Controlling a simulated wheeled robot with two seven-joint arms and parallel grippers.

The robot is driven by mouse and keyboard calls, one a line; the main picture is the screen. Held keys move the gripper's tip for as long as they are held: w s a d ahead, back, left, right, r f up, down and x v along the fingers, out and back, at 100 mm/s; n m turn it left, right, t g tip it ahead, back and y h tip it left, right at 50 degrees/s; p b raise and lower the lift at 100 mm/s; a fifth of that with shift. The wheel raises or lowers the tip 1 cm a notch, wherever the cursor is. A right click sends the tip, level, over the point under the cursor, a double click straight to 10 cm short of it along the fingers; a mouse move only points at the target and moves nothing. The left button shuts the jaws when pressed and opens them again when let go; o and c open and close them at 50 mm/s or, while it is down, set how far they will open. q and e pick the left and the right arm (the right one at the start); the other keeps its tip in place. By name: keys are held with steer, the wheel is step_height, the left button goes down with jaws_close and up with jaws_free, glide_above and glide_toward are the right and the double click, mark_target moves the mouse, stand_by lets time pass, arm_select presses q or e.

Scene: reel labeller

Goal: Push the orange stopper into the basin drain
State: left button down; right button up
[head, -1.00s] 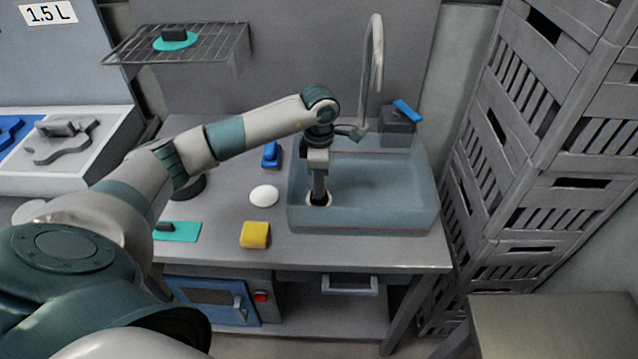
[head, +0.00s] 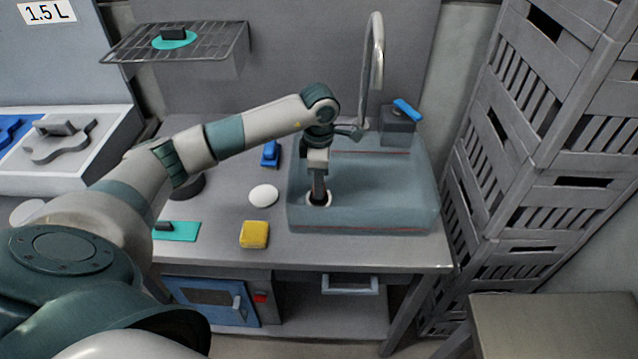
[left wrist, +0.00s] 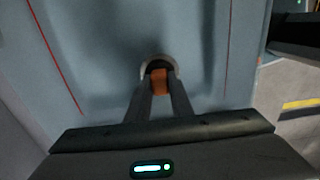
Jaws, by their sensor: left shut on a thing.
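The orange stopper (left wrist: 160,82) shows in the left wrist view between the two fingertips of my left gripper (left wrist: 160,88). The gripper is shut on it. Just beyond the stopper is the pale ring of the drain (left wrist: 158,62) in the basin floor; I cannot tell how deep the stopper sits in it. In the head view my left gripper (head: 319,198) points down into the blue-grey basin (head: 385,215), over the pale drain ring at its left end. The fingers hide the stopper there. My right gripper is not in view.
A curved tap (head: 377,50) stands behind the basin. A yellow sponge (head: 254,235), a white round thing (head: 263,195) and a blue item (head: 270,155) lie left of the basin. A grey crate stack (head: 550,150) stands at the right. The basin's right part is clear.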

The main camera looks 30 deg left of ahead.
arm_select(q)
steer(key=shift+f+b, duration=0.4)
steer(key=shift+f, duration=0.1)
steer(key=c, duration=1.9)
jaws_free()
steer(key=shift+o, duration=0.2)
steer(key=shift+r, duration=0.1)
steer(key=shift+r+p, duration=2.55)
steer(key=shift+r, duration=2.9)
